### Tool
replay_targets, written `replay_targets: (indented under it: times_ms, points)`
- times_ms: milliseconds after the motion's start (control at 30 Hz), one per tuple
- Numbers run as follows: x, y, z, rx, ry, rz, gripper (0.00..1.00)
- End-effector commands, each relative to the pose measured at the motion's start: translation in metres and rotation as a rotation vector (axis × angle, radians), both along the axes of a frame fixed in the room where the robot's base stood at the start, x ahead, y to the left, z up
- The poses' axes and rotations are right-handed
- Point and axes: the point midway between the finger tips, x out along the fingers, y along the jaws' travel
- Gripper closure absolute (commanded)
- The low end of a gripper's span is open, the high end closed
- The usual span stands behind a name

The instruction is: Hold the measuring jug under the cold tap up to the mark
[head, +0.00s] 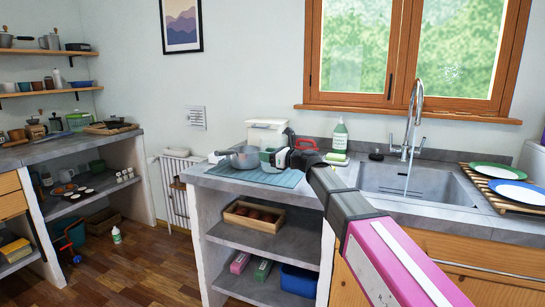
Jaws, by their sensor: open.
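The chrome tap (415,105) stands behind the grey sink (450,187) at the right, and a thin stream of water runs from it into the basin. My gripper (273,158) is open over the blue-grey mat (285,181), left of the sink. A small dark green and grey item (266,155) is at its fingertips; I cannot tell if they touch it. A grey saucepan (244,159) stands just left of that. I cannot clearly make out the measuring jug; my gripper and arm hide part of the counter.
A white container (267,131), a red item (305,143) and a green soap bottle (340,137) stand behind my gripper. A slatted rack (487,190) with a green plate (497,172) and a white-and-blue plate (518,192) is right of the sink. A low wall edges the counter's back.

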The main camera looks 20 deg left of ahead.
Motion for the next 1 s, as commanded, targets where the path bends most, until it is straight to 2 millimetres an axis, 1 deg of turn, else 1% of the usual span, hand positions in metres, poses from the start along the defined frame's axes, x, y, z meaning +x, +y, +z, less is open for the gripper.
replay_targets:
  times_ms: [33,100,333,367,400,467,500,867,1000]
  points:
    - [0.0028,0.0087,0.0001,0.0,0.0,0.001,0.6]
    - [0.0031,0.0149,0.0,0.0,0.0,0.001,0.6]
    - [0.0021,0.0167,-0.0002,0.0,0.0,-0.001,0.6]
    - [0.0021,0.0167,-0.0002,0.0,0.0,-0.001,0.63]
    - [0.0021,0.0166,-0.0002,0.0,0.0,-0.001,0.76]
    - [0.0021,0.0166,-0.0002,0.0,0.0,-0.001,0.95]
    - [0.0021,0.0165,-0.0002,0.0,0.0,0.0,1.0]
    - [0.0023,0.0165,0.0009,0.0,-0.001,-0.001,1.0]
    - [0.0024,0.0166,0.0066,0.0,-0.002,0.0,1.0]
